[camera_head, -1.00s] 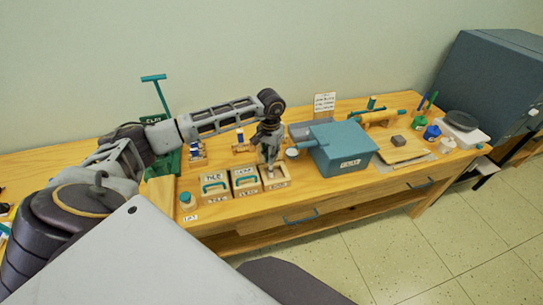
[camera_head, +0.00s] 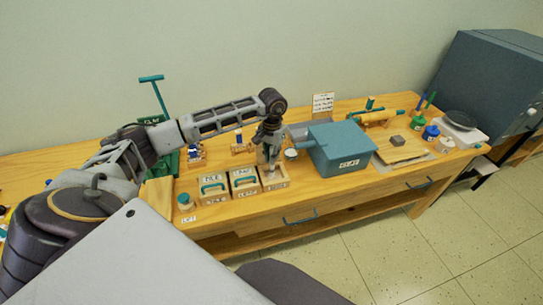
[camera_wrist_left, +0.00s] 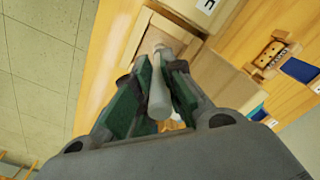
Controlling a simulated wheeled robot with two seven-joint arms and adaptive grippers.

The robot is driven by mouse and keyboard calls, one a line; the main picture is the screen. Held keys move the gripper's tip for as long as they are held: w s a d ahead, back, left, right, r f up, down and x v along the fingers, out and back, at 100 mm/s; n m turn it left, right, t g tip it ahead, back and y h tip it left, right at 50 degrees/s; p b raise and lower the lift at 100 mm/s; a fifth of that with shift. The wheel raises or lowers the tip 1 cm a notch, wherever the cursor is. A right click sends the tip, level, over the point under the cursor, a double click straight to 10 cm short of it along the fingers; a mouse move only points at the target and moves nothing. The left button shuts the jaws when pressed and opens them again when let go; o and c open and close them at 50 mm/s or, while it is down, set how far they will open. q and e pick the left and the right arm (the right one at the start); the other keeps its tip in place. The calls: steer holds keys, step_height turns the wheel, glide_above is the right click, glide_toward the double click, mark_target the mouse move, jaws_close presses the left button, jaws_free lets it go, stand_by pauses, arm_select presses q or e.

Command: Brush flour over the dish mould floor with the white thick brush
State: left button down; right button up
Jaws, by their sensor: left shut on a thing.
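My left gripper (camera_head: 270,163) is shut on the white thick brush (camera_wrist_left: 159,88), whose pale handle shows between the fingers in the left wrist view. The gripper points down over the rightmost of three small wooden moulds (camera_head: 275,186). This mould is open on top, and I take it for the dish mould; its label is too small to read surely. Its wooden rim and floor also show in the left wrist view (camera_wrist_left: 143,33). The brush tip is hidden, so I cannot tell whether it touches the floor. No flour can be made out. My right gripper is out of view.
Two lidded moulds with teal handles, a left one (camera_head: 213,189) and a middle one (camera_head: 244,181), stand to the left. A large teal box (camera_head: 342,150) stands close on the right. A small jar (camera_head: 186,202) is at the front left.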

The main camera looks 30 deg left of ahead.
arm_select(q)
steer(key=shift+w+d+b, duration=0.65)
steer(key=shift+w+d, duration=0.05)
steer(key=shift+w, duration=0.05)
stand_by(1.2)
steer(key=shift+s+a+b, duration=0.45)
steer(key=shift+s+a, duration=0.55)
steer(key=shift+s, duration=0.1)
stand_by(1.4)
steer(key=shift+w+d+b, duration=0.7)
steer(key=shift+w+d, duration=0.3)
steer(key=shift+w, duration=0.1)
stand_by(1.7)
steer(key=shift+s+a, duration=0.35)
steer(key=shift+s, duration=0.05)
stand_by(0.4)
